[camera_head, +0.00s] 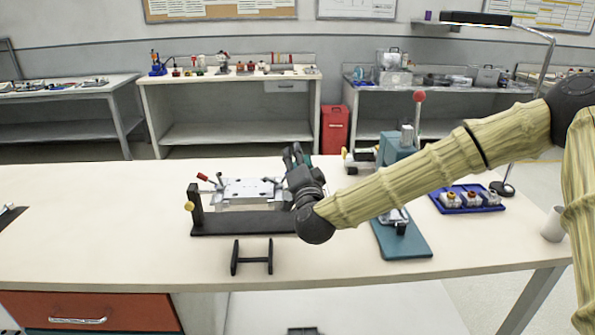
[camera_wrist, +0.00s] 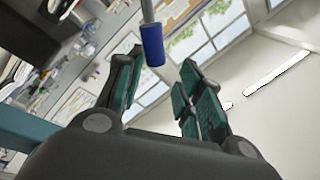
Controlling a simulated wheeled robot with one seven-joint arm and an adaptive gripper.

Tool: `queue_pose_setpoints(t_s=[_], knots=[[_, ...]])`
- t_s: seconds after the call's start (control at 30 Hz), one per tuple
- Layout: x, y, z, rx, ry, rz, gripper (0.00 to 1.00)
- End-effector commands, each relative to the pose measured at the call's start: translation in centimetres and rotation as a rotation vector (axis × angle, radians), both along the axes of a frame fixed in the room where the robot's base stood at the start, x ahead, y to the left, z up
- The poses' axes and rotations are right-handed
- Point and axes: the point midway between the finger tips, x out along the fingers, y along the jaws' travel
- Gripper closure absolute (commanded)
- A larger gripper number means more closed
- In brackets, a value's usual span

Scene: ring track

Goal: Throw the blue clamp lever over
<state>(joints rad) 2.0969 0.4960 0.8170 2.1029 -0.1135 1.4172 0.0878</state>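The blue clamp lever (camera_wrist: 152,45) shows in the wrist view as a blue grip on a grey metal rod, coming down from the top edge. My gripper (camera_wrist: 160,65) is open, and the blue end appears between its two teal-padded fingertips. I cannot tell whether either finger touches it. In the head view, my gripper (camera_head: 296,156) is at the right end of the grey fixture plate (camera_head: 240,190). It hides the blue lever there. A lever with a red tip (camera_head: 203,177) stands tilted at the plate's left end.
A black stand (camera_head: 240,223) with a brass-coloured knob is in front of the plate. A teal press (camera_head: 397,150) with a red ball handle is to the right. A blue tray (camera_head: 467,200) and a white cup (camera_head: 553,224) are further right. The table's left part is mostly clear.

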Motion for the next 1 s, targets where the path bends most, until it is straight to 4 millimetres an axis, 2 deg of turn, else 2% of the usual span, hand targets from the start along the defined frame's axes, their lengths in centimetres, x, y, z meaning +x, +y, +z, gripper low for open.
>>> queue_pose_setpoints(t_s=[0.03, 0.2, 0.4, 0.63, 1.0], knots=[[0.0, 0.0, 1.0, 0.0, -0.002, 0.0, 0.64], [0.0, 0.0, 3.5, 0.0, -0.001, 0.0, 0.64], [0.0, 0.0, 5.2, 0.001, 0.0, 0.0, 0.64], [0.0, 0.0, 5.8, 0.001, 0.0, 0.0, 0.64], [-0.3, 0.1, 5.3, -0.016, 0.024, 0.009, 0.64]])
